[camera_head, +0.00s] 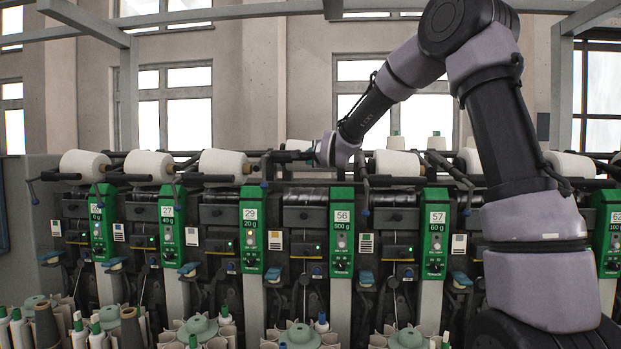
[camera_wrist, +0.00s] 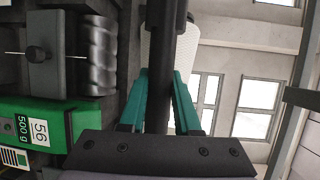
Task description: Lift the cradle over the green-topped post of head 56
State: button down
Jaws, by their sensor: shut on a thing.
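The green-topped post of head 56 (camera_head: 342,258) stands near the middle of the head view, its green panel labelled 56 and 500 g. The same green panel (camera_wrist: 62,116) shows at the left of the wrist view. My gripper (camera_head: 312,153) is at the top of the machine, above and slightly left of that post. In the wrist view, my gripper's teal fingers (camera_wrist: 161,76) are shut on the black bar of the cradle (camera_wrist: 163,58). The rest of the cradle is mostly hidden by my gripper in the head view.
White yarn cones (camera_head: 222,163) sit along the top of the winder, with dark bars and handles between them. One white cone (camera_wrist: 200,48) is just beyond my fingers. Neighbouring green posts 29 (camera_head: 250,235) and 57 (camera_head: 435,235) flank head 56. Spindles and cones crowd the front below.

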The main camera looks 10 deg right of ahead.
jog(key=shift+r, duration=0.45)
jog(key=c, duration=0.6)
grip_release()
jog(key=shift+f, duration=0.1)
jog(key=shift+s, duration=0.1)
jog(key=v, duration=1)
jog(key=shift+s+d, duration=0.15)
jog(key=shift+s, duration=0.15)
